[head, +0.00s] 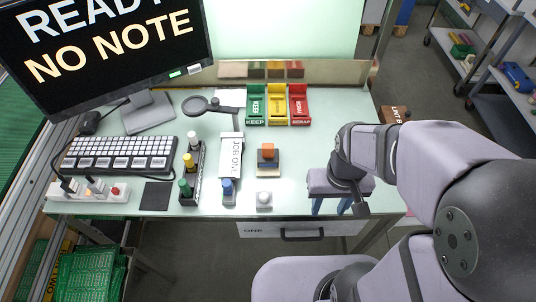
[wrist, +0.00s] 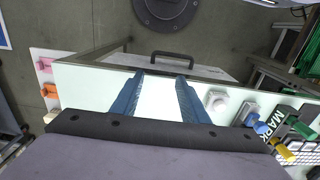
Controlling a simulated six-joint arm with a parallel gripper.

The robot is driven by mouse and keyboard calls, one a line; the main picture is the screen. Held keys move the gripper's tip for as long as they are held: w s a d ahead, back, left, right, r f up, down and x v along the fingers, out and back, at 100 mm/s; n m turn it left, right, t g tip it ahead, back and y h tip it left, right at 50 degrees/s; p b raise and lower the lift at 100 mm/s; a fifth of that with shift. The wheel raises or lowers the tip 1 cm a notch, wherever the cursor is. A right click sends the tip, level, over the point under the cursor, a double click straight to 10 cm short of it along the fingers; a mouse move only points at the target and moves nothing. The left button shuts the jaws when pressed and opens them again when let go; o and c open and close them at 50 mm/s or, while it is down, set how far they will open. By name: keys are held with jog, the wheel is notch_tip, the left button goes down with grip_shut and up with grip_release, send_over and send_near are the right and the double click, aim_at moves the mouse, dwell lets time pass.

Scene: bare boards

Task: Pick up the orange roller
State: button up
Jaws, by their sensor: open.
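In the wrist view, a small orange piece (wrist: 48,91), which may be the orange roller, sits on a pale strip at the left, beside a pink piece (wrist: 44,65). Its shape is too small to tell, and I cannot make it out in the head view, where my arm covers that side. My gripper (head: 331,211) is over the front right of the desk with its blue fingers pointing down. In the wrist view its fingers (wrist: 158,78) are apart, with nothing between them. The orange piece is outside them, to the left.
On the desk (head: 200,120), an orange-topped block (head: 267,153) sits mid-desk, left of my gripper. Green, yellow and red trays (head: 278,104) stand at the back. A bottle rack (head: 190,172) and keyboard (head: 118,152) are further left. A drawer handle (head: 302,235) is below the front edge.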

jog(key=shift+o, duration=1.2)
